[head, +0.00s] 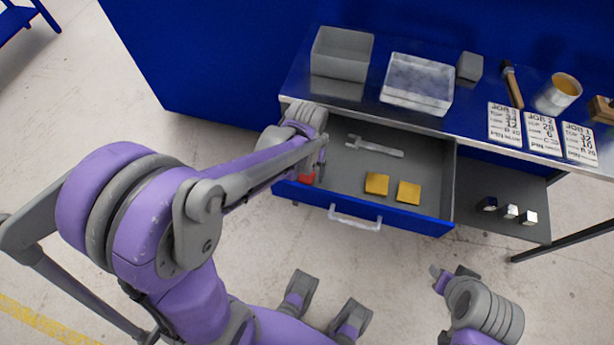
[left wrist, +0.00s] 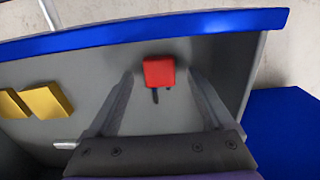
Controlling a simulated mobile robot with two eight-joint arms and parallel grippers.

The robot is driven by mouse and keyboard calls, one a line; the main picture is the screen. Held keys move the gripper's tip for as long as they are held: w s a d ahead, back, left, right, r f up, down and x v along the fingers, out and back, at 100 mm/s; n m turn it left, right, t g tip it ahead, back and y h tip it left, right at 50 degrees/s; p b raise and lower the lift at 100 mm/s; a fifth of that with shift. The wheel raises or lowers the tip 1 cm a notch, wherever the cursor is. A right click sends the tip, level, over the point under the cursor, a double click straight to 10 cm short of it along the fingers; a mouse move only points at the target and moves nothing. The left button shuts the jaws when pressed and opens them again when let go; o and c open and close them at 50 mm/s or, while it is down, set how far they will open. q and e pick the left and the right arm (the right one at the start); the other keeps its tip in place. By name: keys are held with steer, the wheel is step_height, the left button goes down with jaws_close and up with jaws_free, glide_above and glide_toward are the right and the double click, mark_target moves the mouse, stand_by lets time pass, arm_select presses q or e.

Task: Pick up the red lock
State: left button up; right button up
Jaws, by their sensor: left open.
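The red lock (head: 307,179) lies in the open drawer (head: 430,185), at its left front corner, partly hidden by my left arm in the head view. In the left wrist view the lock (left wrist: 159,71) shows as a red block with a dark part below it. My left gripper (left wrist: 162,82) is open, its two fingers on either side of the lock with gaps visible. Whether the fingers are at the lock's height is unclear. My right gripper (head: 453,273) is at the lower right, outside the drawer, too small to read.
The drawer also holds a grey wrench (head: 375,147) and two yellow blocks (head: 377,184). The blue drawer front (head: 415,222) has a handle (head: 355,220). Above, the bench top (head: 470,110) carries bins, a brush, a can and cards. Small blocks (head: 510,211) sit on a lower shelf.

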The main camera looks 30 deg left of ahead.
arm_select(q)
steer(key=shift+f, duration=0.4)
steer(key=shift+c, duration=0.3)
jaws_close()
steer(key=shift+r, duration=0.1)
